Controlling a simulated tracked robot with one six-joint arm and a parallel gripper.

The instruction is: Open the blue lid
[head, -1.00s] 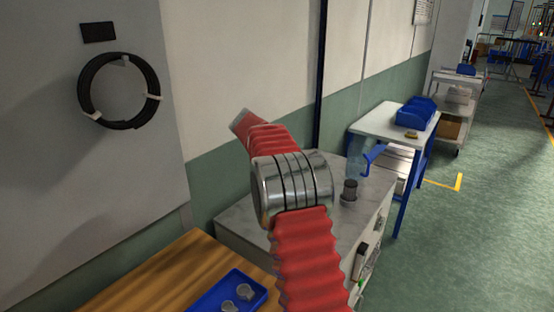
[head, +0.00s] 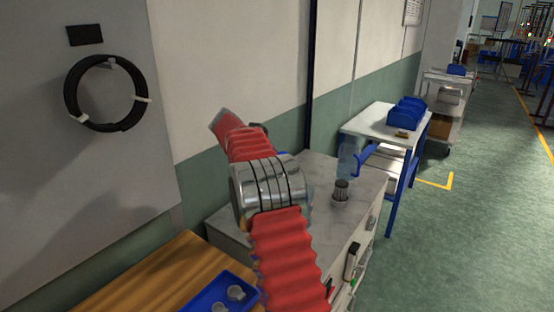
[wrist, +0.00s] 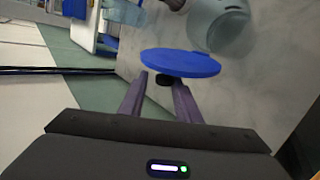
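The blue lid (wrist: 180,62) is a flat round disc with a short black knob (wrist: 164,81), clear in the wrist view. My gripper (wrist: 160,84) has its two fingers on either side of the knob and appears shut on it. A pale, glassy round jar (wrist: 221,28) stands just beyond the lid to the upper right, and the lid looks offset from it. I cannot tell whether the two touch. In the head view my red-sleeved arm hides the gripper and the jar; only a sliver of blue shows behind it.
A ribbed grey piece in a small cup (head: 341,191) and a clear bluish bottle (head: 349,158) stand on the marble counter (head: 330,235). A blue tray (head: 207,300) with small pale parts lies on the wooden table (head: 135,280). A blue-framed cart (head: 372,122) stands behind.

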